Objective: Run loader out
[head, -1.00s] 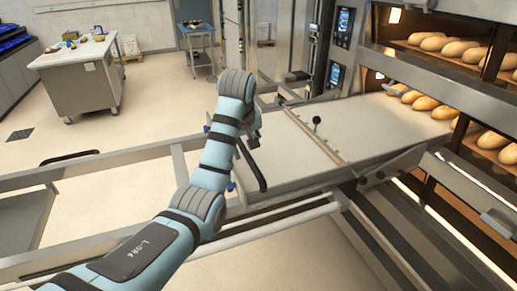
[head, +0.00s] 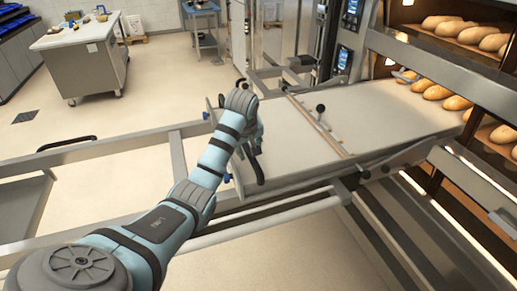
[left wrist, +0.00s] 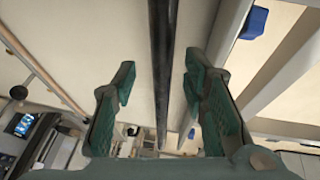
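The loader (head: 390,115) is a long pale board in a metal frame, its far end at the oven mouth. A black handle bar (head: 254,166) crosses its near end. My left gripper (head: 256,145) is at this bar, partly hidden behind my own wrist in the head view. In the left wrist view the dark bar (left wrist: 163,40) runs between the two green-padded fingers (left wrist: 160,78), with gaps on both sides. The fingers are open. My right gripper is in neither view.
Deck ovens with loaves (head: 436,92) stand at the right. Metal rails (head: 110,150) extend left from the loader. A grey worktable (head: 85,60) and a blue trolley (head: 203,30) stand further back. Floor between them is clear.

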